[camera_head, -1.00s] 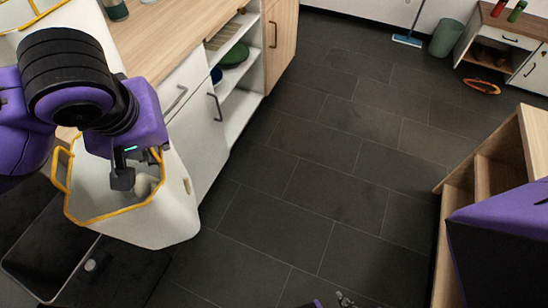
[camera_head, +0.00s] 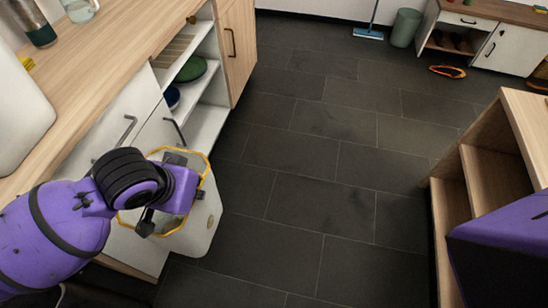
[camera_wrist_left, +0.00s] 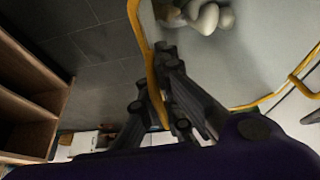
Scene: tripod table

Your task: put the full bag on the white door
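The white bag (camera_head: 198,228) has a yellow-orange rim and handles and hangs upright in front of the near counter. In the left wrist view its inner wall (camera_wrist_left: 262,60) shows, with pale rounded items (camera_wrist_left: 205,16) inside. My left gripper (camera_head: 147,223) is at the rim; in the wrist view its fingers (camera_wrist_left: 165,85) are closed around the yellow edge. A white door (camera_head: 512,48) with a dark handle is on the low cabinet at the back right. White fronts (camera_head: 155,135) with handles are also on the near counter. My right gripper is out of view.
The wooden counter (camera_head: 110,60) runs along the left, with open shelves (camera_head: 205,120) holding dishes. A wooden shelf unit (camera_head: 480,180) stands at the right. A green bin (camera_head: 404,27), blue broom (camera_head: 368,33) and orange-rimmed item (camera_head: 447,71) are at the back. The dark floor between is clear.

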